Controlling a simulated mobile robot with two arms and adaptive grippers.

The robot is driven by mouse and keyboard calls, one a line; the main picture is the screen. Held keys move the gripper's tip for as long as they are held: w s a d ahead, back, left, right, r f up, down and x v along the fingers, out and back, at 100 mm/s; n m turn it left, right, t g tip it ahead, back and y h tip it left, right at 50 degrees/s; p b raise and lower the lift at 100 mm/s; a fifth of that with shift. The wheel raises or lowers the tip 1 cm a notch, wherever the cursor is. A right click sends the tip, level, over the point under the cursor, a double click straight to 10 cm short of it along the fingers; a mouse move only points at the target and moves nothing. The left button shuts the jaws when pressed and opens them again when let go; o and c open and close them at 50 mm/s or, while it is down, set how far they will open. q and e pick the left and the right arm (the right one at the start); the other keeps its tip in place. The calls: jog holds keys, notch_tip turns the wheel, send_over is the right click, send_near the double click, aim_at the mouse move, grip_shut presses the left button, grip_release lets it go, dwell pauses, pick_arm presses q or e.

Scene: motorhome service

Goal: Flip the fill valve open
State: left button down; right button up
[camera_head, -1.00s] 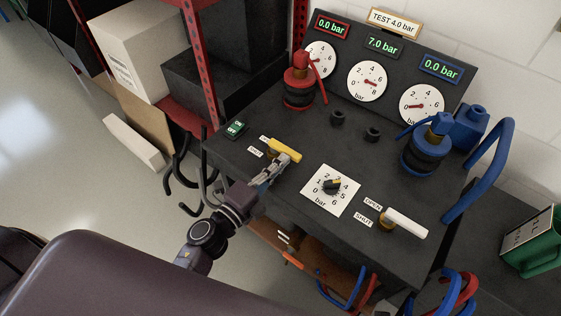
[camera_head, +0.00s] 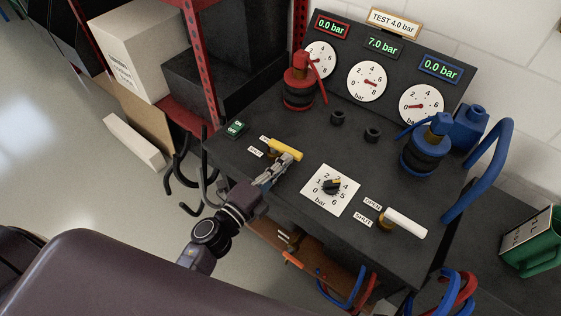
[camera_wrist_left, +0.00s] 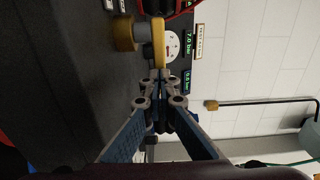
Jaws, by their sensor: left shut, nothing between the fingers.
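A valve with a yellow lever (camera_head: 286,149) sits at the left of the dark bench top, next to a "SHUT" label (camera_head: 256,152) and a second, partly hidden label. The lever points right and slightly toward the front. My left gripper (camera_head: 288,158) is shut and empty at the front side of the lever, near its free end. In the left wrist view, the fingertips (camera_wrist_left: 158,76) are at the end of the yellow lever (camera_wrist_left: 159,45), beside the brass valve body (camera_wrist_left: 124,33); whether they touch is hard to tell. My right gripper is not in view.
A white-lever valve (camera_head: 406,223) with OPEN and SHUT labels stands at the right. A pressure dial (camera_head: 330,190) lies between the valves. A red fitting (camera_head: 299,85), blue fitting (camera_head: 427,145) and gauge panel (camera_head: 340,85) stand behind. A red shelf post (camera_head: 199,65) rises at left.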

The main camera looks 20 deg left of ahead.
aim_at(296, 151)
pick_arm(q)
jog(key=shift+w+d, duration=0.1)
jog(key=shift+w, duration=0.05)
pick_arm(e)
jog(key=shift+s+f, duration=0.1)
pick_arm(q)
jog(key=shift+w+d, duration=0.25)
jog(key=shift+w+d+r+p, duration=0.1)
jog(key=shift+w+d+p, duration=0.2)
jog(key=shift+w, duration=0.05)
jog(key=shift+w+d, duration=0.3)
jog(key=shift+w, duration=0.25)
jog(key=shift+w+d, duration=0.15)
jog(key=shift+w, duration=0.3)
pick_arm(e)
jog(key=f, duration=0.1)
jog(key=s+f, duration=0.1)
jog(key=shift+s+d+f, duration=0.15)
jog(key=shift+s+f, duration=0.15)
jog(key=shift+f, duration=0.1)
pick_arm(q)
jog(key=shift+w, duration=0.15)
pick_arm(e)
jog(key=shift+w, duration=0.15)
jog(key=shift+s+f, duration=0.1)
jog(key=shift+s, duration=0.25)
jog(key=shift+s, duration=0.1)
